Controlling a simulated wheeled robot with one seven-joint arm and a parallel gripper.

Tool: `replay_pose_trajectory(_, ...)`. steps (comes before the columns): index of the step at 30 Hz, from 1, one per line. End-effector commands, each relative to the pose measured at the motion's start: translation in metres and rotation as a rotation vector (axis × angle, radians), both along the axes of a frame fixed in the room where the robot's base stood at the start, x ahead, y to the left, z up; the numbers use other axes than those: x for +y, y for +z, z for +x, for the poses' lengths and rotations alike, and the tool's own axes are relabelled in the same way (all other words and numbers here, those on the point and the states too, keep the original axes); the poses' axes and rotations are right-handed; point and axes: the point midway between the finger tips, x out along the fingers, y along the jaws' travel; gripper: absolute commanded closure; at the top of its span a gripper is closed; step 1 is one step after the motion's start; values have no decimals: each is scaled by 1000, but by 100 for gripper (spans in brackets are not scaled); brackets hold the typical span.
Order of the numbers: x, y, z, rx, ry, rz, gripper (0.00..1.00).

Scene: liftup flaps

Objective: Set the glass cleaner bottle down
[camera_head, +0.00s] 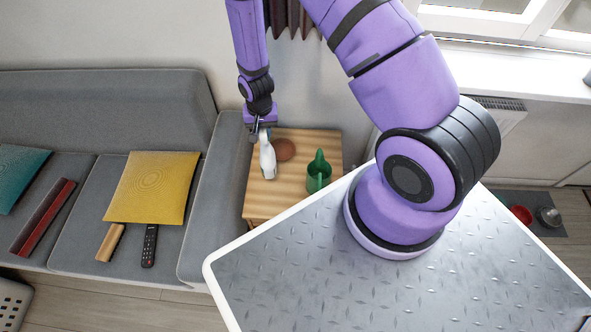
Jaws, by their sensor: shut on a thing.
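The glass cleaner bottle (267,158) is white with a little green near its base. It is upright over the left part of the small wooden side table (283,205). My gripper (263,131) is at the bottle's top, shut on it, pointing down from above. I cannot tell whether the bottle's base touches the tabletop or hangs just above it. The fingertips are small and partly hidden by the bottle's head.
On the side table, a brown round object (285,149) is right behind the bottle, and a green watering can (319,175) stands to the right. The grey sofa (200,225) borders the table on the left. The table's front part is bare.

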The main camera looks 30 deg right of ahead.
Motion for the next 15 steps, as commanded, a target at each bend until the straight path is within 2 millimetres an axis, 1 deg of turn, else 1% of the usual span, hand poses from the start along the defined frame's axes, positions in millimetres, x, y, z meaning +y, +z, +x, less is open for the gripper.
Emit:
replay_pose_trajectory(1, 4, -8, -9, 4, -32, 0, 100)
replay_pose_trajectory(3, 7, -16, -18, 2, -76, 0, 100)
replay_pose_trajectory(6, 11, -22, -26, -1, -117, 1, 100)
replay_pose_trajectory(11, 13, -36, -31, -1, -144, 1, 100)
replay_pose_trajectory(15, 13, -56, -31, 1, -143, 0, 100)
